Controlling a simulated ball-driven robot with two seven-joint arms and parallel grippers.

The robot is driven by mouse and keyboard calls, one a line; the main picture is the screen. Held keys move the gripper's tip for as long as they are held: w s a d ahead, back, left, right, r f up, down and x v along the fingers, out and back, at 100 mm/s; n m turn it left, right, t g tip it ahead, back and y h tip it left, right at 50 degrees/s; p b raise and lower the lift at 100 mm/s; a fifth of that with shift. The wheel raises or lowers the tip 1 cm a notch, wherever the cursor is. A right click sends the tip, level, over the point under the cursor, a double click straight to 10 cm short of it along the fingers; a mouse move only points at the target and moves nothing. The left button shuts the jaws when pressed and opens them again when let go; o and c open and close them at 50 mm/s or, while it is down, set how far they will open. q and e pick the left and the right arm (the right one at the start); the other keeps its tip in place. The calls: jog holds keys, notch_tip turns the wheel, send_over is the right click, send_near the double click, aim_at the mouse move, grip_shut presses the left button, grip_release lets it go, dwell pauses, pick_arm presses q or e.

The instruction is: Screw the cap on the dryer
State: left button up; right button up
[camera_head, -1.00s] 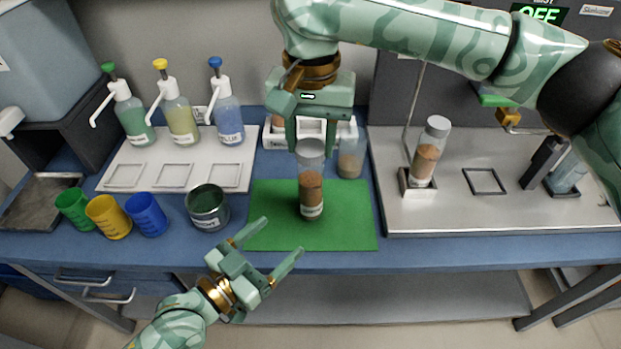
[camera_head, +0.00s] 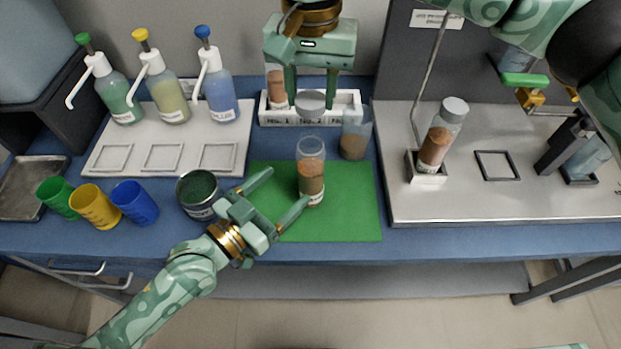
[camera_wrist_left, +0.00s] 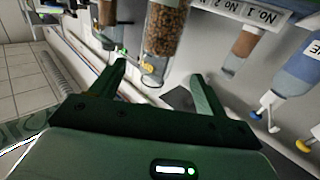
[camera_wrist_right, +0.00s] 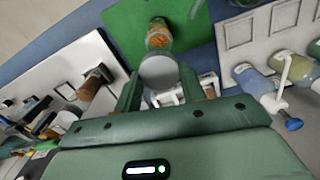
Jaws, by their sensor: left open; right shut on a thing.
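The dryer, a clear tube (camera_head: 312,181) part-filled with brown grains, stands upright and open-topped on the green mat (camera_head: 345,220). My right gripper (camera_head: 311,92) is shut on a round grey cap (camera_head: 311,104), behind and above the tube in the head view. In the right wrist view the cap (camera_wrist_right: 159,72) sits between the fingers, with the tube (camera_wrist_right: 159,34) beyond. My left gripper (camera_head: 284,191) is open, its fingers spread on the near left of the tube. In the left wrist view the tube (camera_wrist_left: 165,40) shows beyond and between the open fingertips.
A white numbered rack (camera_head: 268,112) stands behind the mat, and a beaker (camera_head: 355,140) with brown content to its right. A dark tin (camera_head: 199,195) is close left of my left gripper. A capped tube (camera_head: 441,140) stands in a holder on the right plate.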

pick_arm(q)
jog(key=x, duration=1)
jog(key=shift+w+d, duration=0.15)
pick_arm(e)
jog(key=shift+s, duration=0.1)
pick_arm(q)
jog(key=c, duration=1.5)
jog(key=shift+o, duration=0.2)
pick_arm(e)
send_over(311, 143)
jog(key=shift+f, duration=2.45)
